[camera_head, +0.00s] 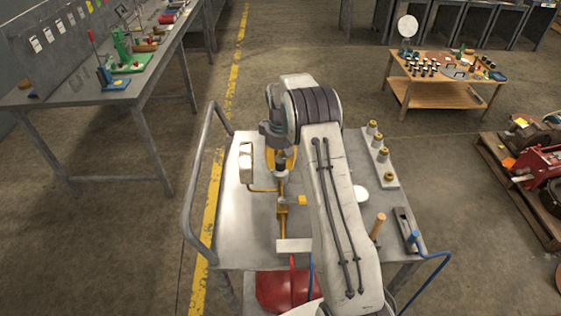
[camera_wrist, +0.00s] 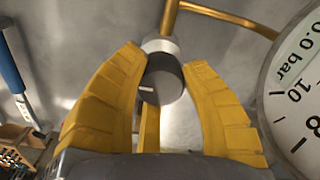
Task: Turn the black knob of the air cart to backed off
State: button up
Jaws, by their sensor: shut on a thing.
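Several brass fittings (camera_head: 383,156) stand on a plate at the cart's right. A workbench (camera_head: 75,95) stands left, a wooden table (camera_head: 445,90) at back right.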

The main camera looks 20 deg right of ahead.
aim_at(280, 159)
jog(key=o, duration=1.2)
notch_tip(280, 159, up, 12)
dwell(0.6)
